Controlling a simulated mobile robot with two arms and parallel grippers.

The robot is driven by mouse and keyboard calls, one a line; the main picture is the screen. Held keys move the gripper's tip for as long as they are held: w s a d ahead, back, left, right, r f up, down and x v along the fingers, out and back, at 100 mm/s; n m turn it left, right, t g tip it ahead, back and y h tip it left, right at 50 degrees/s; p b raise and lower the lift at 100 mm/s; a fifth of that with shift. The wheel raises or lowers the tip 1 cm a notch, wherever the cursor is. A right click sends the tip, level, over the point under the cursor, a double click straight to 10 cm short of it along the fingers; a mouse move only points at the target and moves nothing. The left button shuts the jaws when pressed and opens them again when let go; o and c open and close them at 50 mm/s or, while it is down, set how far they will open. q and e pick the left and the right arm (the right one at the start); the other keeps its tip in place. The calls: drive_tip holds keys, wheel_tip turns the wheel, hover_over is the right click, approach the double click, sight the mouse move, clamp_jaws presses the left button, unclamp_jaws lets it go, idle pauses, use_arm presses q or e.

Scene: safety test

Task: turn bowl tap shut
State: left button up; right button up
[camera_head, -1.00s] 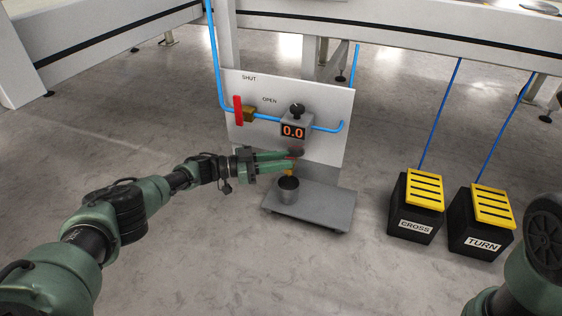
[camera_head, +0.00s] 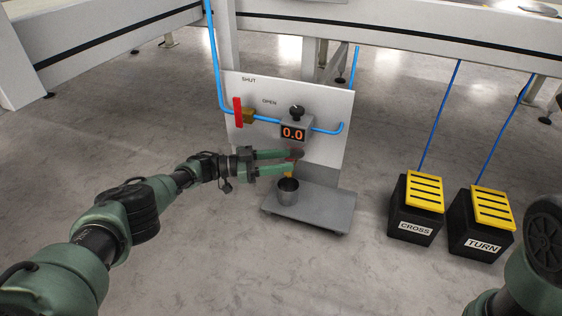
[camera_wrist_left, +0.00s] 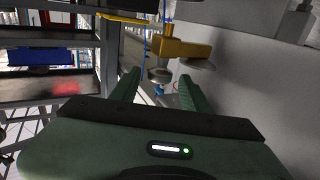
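A small brass tap (camera_head: 289,176) sits low on the white panel above a grey cup (camera_head: 288,192), partly hidden by my left gripper. In the left wrist view, its brass body (camera_wrist_left: 185,47) shows at the top, with a dull round disc beside it. My left gripper (camera_head: 296,161) is open in front of the panel, its fingers pointing right, near the tap. In the left wrist view the two fingers (camera_wrist_left: 160,88) stand apart with nothing clearly held. I cannot tell whether they touch the tap. My right gripper is out of view.
On the panel (camera_head: 325,149), a red lever (camera_head: 238,112) stands upright near the SHUT label. A box (camera_head: 297,123) with a black knob reads 0.0. The cup stands on a grey platform (camera_head: 325,212). Black boxes marked CROSS (camera_head: 414,212) and TURN (camera_head: 481,228) stand to the right.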

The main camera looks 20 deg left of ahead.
use_arm(q)
drive_tip(key=p+v, duration=0.1)
drive_tip(key=v, duration=0.7)
